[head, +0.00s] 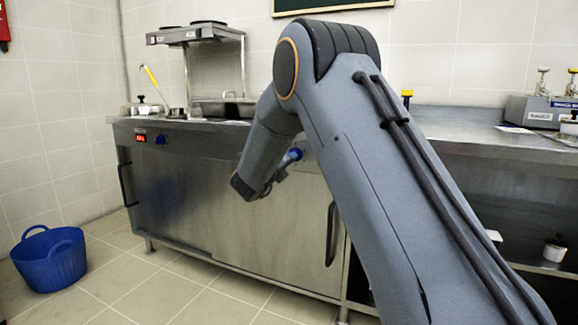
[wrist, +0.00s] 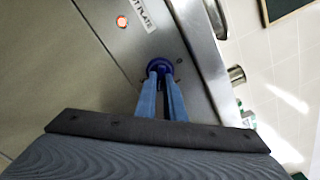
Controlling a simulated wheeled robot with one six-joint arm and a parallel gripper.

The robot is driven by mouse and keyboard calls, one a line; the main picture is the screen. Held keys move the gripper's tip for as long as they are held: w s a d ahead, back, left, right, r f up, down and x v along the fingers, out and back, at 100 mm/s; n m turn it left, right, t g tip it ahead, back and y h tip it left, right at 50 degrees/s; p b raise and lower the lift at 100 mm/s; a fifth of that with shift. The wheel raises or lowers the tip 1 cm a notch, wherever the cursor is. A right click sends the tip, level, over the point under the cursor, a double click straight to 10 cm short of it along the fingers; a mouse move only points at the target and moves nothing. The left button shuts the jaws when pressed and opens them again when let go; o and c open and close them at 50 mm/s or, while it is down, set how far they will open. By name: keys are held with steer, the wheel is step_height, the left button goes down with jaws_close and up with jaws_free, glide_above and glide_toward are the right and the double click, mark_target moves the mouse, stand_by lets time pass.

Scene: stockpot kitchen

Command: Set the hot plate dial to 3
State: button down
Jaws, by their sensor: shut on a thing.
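The hot plate dial (wrist: 159,65) is a round dark blue knob on the steel front panel, under the counter edge. My gripper (wrist: 166,72) has its two light blue fingers closed on the dial from both sides. A "HOT PLATE" label (wrist: 139,14) and a lit red-orange lamp (wrist: 122,18) are beside the dial in the wrist view. I cannot read any dial numbers or the pointer.
Another blue knob (head: 160,140) and a red lit display (head: 140,138) are at the left of the cabinet front. Cabinet handles (head: 331,234) stick out. A blue tub (head: 50,260) stands on the floor at left. Floor before the cabinet (head: 190,285) is clear.

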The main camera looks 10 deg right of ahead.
steer(key=m+b, duration=0.6)
steer(key=b, duration=0.1)
steer(key=m+b, duration=0.4)
steer(key=shift+w+a+f, duration=0.15)
steer(key=shift+a, duration=0.1)
steer(key=shift+m, duration=0.3)
steer(key=c, duration=1.8)
jaws_free()
steer(key=shift+a, duration=0.1)
steer(key=shift+c, duration=0.2)
steer(key=shift+d, duration=0.2)
steer(key=p+v, duration=0.2)
steer(key=v, duration=0.6)
